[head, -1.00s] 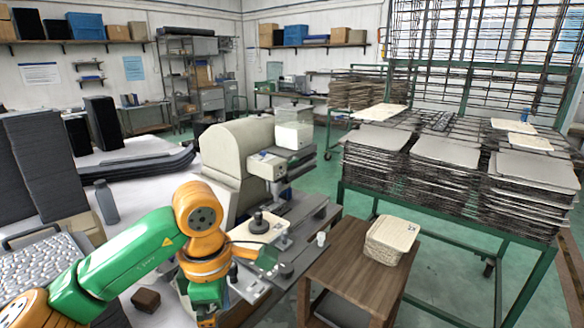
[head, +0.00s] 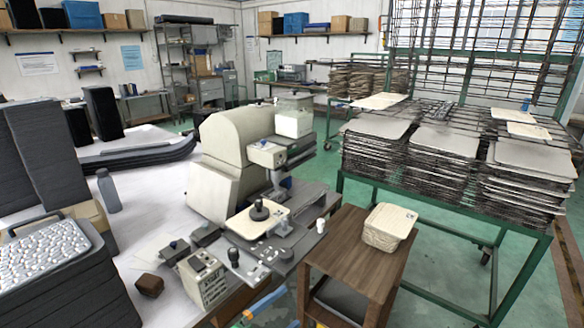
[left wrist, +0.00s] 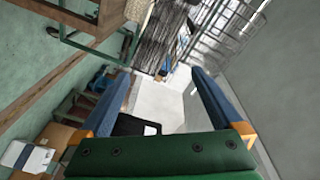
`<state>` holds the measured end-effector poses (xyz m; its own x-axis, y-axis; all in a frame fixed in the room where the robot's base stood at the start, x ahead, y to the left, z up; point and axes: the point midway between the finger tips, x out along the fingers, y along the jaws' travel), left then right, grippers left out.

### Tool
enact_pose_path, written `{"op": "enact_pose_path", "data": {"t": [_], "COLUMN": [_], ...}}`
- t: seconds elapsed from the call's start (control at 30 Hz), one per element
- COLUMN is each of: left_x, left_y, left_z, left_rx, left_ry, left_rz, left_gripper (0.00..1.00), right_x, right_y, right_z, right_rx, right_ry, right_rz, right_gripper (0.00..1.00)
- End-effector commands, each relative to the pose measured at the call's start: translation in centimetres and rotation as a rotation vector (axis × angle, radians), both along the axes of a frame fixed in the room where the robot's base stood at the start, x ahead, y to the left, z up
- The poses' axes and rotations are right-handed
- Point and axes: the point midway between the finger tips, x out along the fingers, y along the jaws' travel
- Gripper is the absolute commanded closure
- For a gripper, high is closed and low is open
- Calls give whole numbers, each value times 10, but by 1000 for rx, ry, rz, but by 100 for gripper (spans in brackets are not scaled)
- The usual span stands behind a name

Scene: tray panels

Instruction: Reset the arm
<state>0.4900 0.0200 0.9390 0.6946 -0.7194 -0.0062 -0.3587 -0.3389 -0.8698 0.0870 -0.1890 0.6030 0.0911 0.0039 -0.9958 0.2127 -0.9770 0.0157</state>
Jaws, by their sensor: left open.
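My left gripper (head: 262,306) shows only in part at the bottom edge of the head view, low in front of the bench and left of the wooden stand. In the left wrist view my left gripper (left wrist: 160,74) is open, its two blue fingers wide apart with nothing between them. The green gripper body (left wrist: 160,155) fills the bottom of that view. Most of the left arm is out of the head view. My right gripper is not in view.
A beige machine (head: 225,150) stands on the bench with a control box (head: 203,280) in front. A wooden stand (head: 350,255) holds a woven box (head: 388,230). A green-framed rack (head: 420,180) with stacked panels stands at right. Green floor is open between.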

Motion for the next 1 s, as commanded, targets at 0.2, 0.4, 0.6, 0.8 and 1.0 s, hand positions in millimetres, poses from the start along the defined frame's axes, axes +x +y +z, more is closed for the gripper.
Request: {"op": "enact_pose_path", "data": {"t": [0.2,0.4,0.6,0.8,1.0], "left_x": [-61,-187,-331,-401,-406], "left_y": [83,137,163,168,168], "left_z": [-161,-272,-326,-336,-337], "left_rx": [-101,-123,-107,-91,-90], "left_ry": [598,1073,1462,1635,1647], "left_rz": [463,818,1107,1236,1246], "left_gripper": [0,0,0,0,0], "right_x": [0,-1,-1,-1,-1], "right_y": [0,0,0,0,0], "right_z": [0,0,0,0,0], "right_rx": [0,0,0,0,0], "right_ry": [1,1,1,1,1], "right_rz": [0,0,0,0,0], "right_gripper": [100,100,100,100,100]}}
